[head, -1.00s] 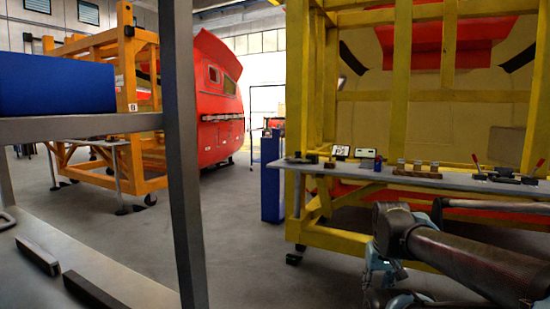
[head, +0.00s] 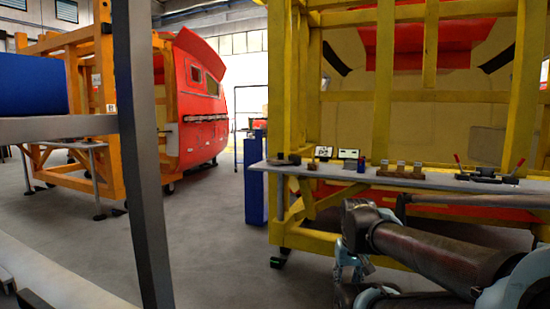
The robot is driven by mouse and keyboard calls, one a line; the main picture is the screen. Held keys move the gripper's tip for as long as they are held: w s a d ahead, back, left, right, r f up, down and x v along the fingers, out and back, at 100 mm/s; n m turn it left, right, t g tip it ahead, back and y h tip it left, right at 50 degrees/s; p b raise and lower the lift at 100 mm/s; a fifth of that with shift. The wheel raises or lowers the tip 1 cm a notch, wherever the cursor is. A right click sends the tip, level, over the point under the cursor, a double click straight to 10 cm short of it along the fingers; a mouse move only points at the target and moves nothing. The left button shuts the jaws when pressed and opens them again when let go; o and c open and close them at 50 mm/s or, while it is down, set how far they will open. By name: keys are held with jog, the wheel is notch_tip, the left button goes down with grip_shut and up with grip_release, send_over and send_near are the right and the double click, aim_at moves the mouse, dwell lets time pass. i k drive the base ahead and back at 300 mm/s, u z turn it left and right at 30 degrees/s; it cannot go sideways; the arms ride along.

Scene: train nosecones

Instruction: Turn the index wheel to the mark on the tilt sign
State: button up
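A small white sign with dark markings (head: 323,152) stands on the grey bench (head: 450,185). Beside it is a small device with a pale green face (head: 349,154). Both are too small to read, and I cannot tell which is the tilt sign. No index wheel can be made out; a dark round-ended item (head: 283,160) lies at the bench's left end. My folded arm is at the lower right, in front of and below the bench and apart from these items. No gripper fingers can be made out.
A blue item (head: 361,164), a brown block with small posts (head: 401,170) and red-handled clamps (head: 488,174) are on the bench. A yellow frame (head: 384,60) stands behind. A grey post (head: 143,160) is close at left. Floor (head: 210,235) between is clear.

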aim_at(281, 159)
jog(key=z, duration=0.05)
jog(key=i, duration=1.5)
